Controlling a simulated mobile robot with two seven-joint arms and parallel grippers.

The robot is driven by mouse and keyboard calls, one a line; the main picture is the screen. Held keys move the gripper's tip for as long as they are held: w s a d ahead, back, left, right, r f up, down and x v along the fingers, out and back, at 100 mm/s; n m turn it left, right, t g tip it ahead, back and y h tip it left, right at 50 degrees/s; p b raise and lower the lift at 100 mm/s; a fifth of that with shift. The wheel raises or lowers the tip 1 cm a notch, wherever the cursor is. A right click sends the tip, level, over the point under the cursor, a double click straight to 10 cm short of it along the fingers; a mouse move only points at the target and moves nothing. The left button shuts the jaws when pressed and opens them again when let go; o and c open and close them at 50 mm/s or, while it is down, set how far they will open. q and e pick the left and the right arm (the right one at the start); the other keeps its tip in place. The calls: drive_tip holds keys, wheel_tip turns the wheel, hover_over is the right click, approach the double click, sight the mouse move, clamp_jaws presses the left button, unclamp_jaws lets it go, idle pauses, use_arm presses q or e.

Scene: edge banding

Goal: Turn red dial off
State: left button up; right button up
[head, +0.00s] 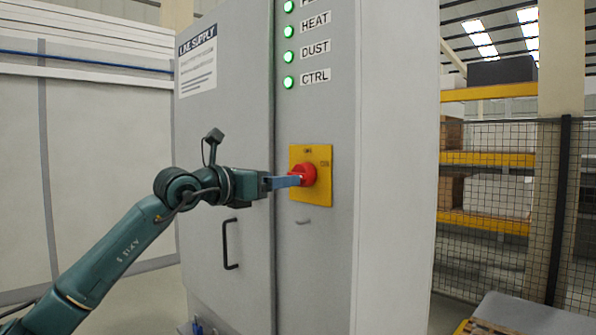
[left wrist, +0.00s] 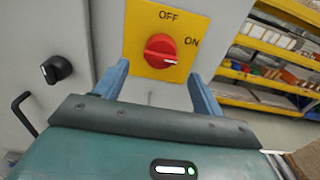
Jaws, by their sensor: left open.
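The red dial (head: 307,174) sits on a yellow plate (head: 326,190) on the front of the grey cabinet. In the left wrist view the red dial (left wrist: 160,50) has its white pointer mark towards the right, on the ON side. The yellow plate (left wrist: 140,66) reads OFF at the top and ON at the right. My left gripper (head: 291,181) is in front of the dial, seen side-on in the head view. In the left wrist view its two blue fingers (left wrist: 158,84) are spread apart, one at each side below the dial, with nothing between them. My right gripper is not in view.
Several green lamps (head: 289,56) are lit above the dial, beside labels such as HEAT, DUST and CTRL. A black door handle (head: 230,244) is below my left arm. A black knob (left wrist: 56,69) is left of the plate. Shelving (head: 490,159) behind mesh stands at the right.

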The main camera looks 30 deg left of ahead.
sight(297, 173)
use_arm(q)
drive_tip(key=p+x, duration=0.1)
drive_tip(key=x, duration=0.5)
drive_tip(key=shift+w+d+p, duration=0.15)
drive_tip(key=shift+w+p, duration=0.2)
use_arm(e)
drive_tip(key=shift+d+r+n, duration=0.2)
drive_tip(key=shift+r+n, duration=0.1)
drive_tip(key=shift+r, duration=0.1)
use_arm(q)
drive_tip(key=c, duration=1)
drive_tip(key=shift+o, duration=0.2)
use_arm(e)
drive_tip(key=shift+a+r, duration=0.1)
